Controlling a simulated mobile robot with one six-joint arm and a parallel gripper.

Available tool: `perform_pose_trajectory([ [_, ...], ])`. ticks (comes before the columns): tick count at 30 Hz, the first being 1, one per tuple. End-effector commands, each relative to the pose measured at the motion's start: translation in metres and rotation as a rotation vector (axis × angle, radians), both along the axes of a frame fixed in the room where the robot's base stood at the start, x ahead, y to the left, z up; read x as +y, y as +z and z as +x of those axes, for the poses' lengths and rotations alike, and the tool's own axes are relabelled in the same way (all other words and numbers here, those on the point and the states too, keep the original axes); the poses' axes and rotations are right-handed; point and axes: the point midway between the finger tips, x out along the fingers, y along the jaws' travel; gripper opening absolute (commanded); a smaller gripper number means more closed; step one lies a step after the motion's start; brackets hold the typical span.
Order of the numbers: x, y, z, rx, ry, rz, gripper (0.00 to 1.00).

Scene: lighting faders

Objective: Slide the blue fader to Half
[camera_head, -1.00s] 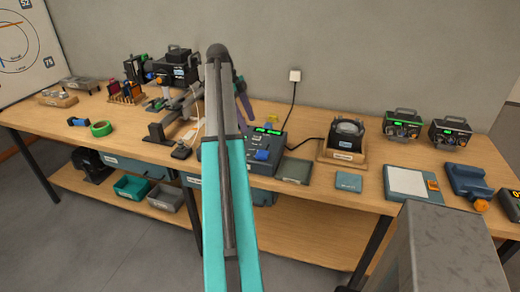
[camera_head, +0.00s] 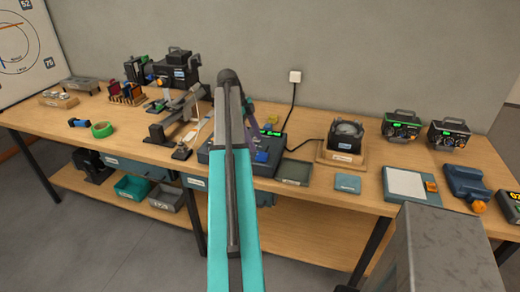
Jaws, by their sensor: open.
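The dark fader box (camera_head: 270,146) stands on the bench right behind my raised arm, with lit green displays on its top. The blue fader knob (camera_head: 262,156) shows at the front of the box, just right of my arm. Its slot and scale marks are too small or hidden to read. My gripper (camera_head: 251,118) shows only as a narrow purple-grey part past the arm, over the back of the box. It is open, and nothing is seen in it. Its fingertips are mostly hidden, and I cannot tell whether it touches the box.
A grey-green tray (camera_head: 294,172) lies right of the box, with a wooden-based device (camera_head: 341,145) beyond it. A black lever stand (camera_head: 160,133) is to the left. A green tape roll (camera_head: 102,129) lies farther left. Bare bench top lies between the tape and the stand.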

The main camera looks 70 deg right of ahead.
Motion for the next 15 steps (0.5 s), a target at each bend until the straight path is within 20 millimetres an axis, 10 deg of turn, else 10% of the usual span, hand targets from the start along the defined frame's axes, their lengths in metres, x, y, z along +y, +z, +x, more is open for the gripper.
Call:
perform_pose_trajectory([
  [15,-0.001,-0.049,-0.021,0.0,0.001,0.001,0.55],
])
